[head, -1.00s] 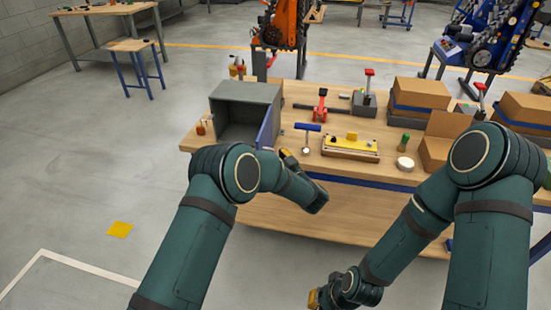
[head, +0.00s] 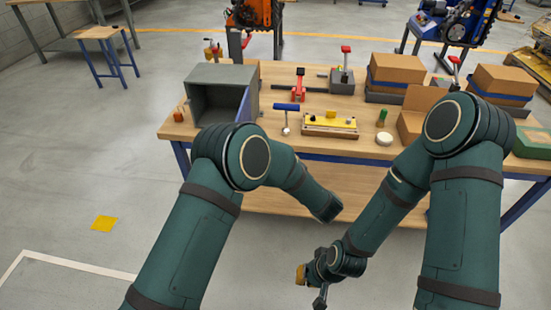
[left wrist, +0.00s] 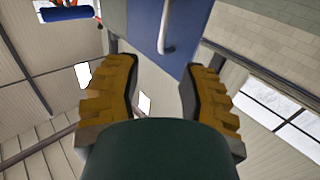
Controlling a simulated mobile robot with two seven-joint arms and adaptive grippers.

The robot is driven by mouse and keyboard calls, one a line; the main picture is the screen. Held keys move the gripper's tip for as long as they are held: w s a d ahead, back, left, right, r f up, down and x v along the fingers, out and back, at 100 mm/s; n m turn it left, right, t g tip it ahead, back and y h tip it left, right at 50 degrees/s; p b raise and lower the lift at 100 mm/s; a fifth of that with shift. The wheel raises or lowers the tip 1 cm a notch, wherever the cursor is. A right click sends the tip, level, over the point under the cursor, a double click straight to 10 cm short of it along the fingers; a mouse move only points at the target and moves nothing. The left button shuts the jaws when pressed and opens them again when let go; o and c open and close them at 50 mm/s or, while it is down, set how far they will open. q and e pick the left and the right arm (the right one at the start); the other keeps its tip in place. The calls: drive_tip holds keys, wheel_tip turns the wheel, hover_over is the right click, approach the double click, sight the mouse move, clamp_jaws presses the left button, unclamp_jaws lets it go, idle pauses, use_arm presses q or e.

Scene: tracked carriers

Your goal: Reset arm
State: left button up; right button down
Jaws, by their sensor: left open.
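My left arm (head: 225,205) reaches in from the left in the head view and bends back toward its far end; its gripper is hidden there. In the left wrist view my left gripper (left wrist: 160,68) is open, with nothing between its yellow-padded fingers. My right arm (head: 465,210) folds down and inward. My right gripper (head: 311,285) hangs low in front of the workbench, near the bottom of the head view, small and partly hidden, so its opening is unclear.
The workbench (head: 275,152) carries an open grey box (head: 222,76) with a blue door (head: 243,108), a blue-handled tool (head: 287,107), a yellow-topped fixture (head: 330,123) and cardboard boxes (head: 396,70). The left wrist view shows a blue panel (left wrist: 176,22) with a pale handle.

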idle(0.3)
use_arm(q)
drive_tip(key=s+a+f+m+g+h, duration=0.4)
drive_tip(key=a+f+h, duration=0.55)
drive_tip(key=f, duration=0.35)
drive_tip(key=s+a+f+g+h, duration=0.1)
drive_tip(key=s+g, duration=0.2)
drive_tip(key=s, duration=0.4)
drive_tip(key=s+a+f+g+h, duration=0.1)
drive_tip(key=s+f+g+h, duration=0.1)
drive_tip(key=s, duration=0.6)
drive_tip(key=s+a+f+m+g+h, duration=0.1)
drive_tip(key=s+g, duration=0.3)
drive_tip(key=s, duration=0.4)
drive_tip(key=shift+a+f, duration=0.45)
drive_tip(key=shift+a, duration=0.1)
